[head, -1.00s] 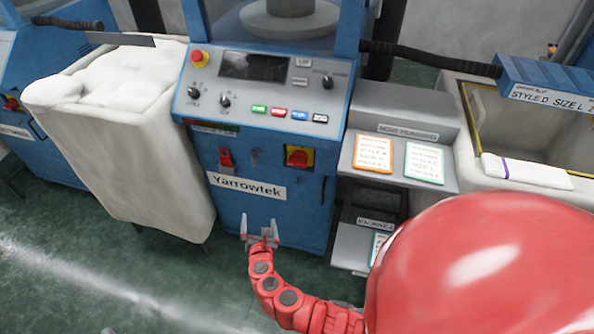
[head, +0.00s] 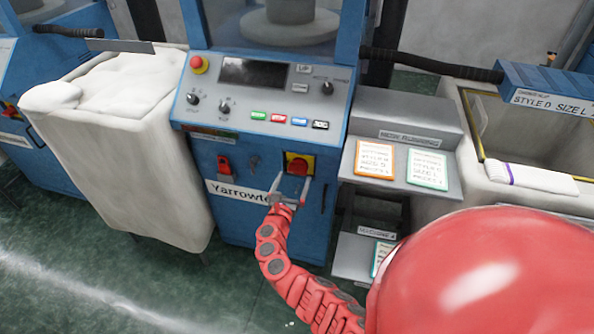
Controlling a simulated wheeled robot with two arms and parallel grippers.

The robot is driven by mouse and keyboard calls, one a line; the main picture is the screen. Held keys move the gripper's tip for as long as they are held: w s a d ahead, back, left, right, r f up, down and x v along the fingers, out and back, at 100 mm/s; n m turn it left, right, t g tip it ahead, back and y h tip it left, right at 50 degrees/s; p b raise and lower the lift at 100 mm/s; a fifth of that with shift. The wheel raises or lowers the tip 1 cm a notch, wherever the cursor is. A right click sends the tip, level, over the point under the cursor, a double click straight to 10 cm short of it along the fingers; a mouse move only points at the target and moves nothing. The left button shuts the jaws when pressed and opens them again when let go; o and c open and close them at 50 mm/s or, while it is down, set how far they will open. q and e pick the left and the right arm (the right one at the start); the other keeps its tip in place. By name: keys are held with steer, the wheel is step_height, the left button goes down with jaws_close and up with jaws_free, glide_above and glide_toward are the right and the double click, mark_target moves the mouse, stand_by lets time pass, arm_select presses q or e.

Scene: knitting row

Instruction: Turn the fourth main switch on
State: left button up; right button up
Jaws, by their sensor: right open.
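The main switch (head: 298,164) is a red knob on a yellow plate, on the blue front of the Yarrowtek machine (head: 232,228). My right gripper (head: 291,184) is open and empty, its two fingers pointing up toward the switch. The fingertips appear just below the switch, one toward each side of it. I cannot tell whether they touch the panel. The gripper covers the end of the Yarrowtek label (head: 232,190). My left gripper is not in view.
A red switch (head: 224,164) and a keyhole sit left of the main switch. Above is a sloped control panel (head: 180,112) with knobs, coloured buttons and a red stop button (head: 199,64). A white fabric bin (head: 150,170) stands left. A grey shelf (head: 360,185) with cards stands right.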

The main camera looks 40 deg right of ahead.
mark_target(296, 172)
steer(key=shift+b+x, duration=0.75)
steer(key=shift+x, duration=1.95)
steer(key=c, duration=1.2)
